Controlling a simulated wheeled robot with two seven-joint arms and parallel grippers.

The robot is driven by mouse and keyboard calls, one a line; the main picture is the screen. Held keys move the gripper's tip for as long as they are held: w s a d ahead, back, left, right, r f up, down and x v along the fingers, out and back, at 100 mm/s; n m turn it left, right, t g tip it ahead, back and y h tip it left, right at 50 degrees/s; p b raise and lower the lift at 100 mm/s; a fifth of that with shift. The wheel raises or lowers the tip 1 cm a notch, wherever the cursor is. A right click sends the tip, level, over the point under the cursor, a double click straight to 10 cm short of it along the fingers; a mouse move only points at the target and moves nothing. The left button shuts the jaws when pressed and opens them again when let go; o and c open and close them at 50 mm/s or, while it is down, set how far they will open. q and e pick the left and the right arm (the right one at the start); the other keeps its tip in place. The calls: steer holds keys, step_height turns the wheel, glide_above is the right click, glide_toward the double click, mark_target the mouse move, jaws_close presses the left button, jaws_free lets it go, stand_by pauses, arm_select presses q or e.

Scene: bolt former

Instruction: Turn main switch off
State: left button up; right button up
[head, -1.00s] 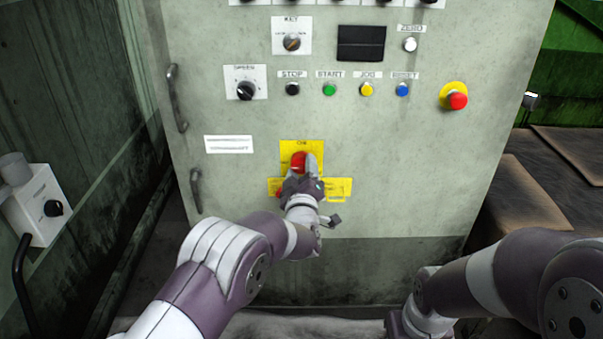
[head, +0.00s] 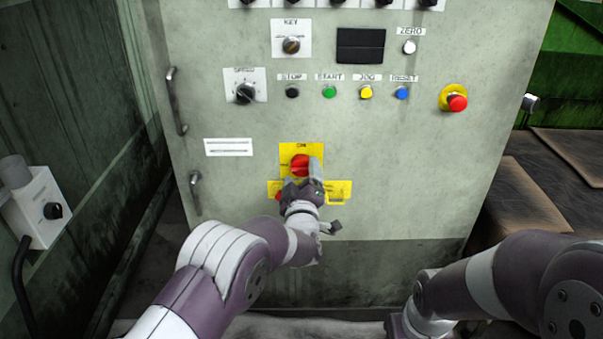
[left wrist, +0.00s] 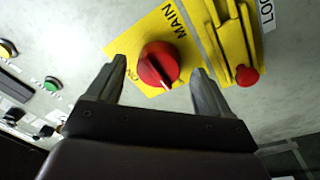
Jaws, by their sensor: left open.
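The main switch is a red rotary knob (head: 300,163) on a yellow plate (head: 287,149) low on the cabinet front. In the left wrist view the knob (left wrist: 158,64) sits beside the words MAIN and ON, and its white mark points down in that picture, away from ON. My left gripper (head: 302,174) is at the knob, its hand covering the lower part of the plate. In the left wrist view its two fingers (left wrist: 160,88) are spread apart, one on each side of the knob, with gaps visible. My right gripper is hidden; only my right arm shows.
A yellow lockout bracket with a small red knob (left wrist: 246,76) lies close beside the switch plate. Above are a row of push buttons, a speed dial (head: 244,92) and a red emergency stop (head: 457,102). Door handles (head: 196,190) stick out at the left.

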arm_select(q)
steer(key=s+f+p, duration=0.1)
steer(key=s+p, duration=0.2)
steer(key=s, duration=0.8)
steer(key=shift+s, duration=0.4)
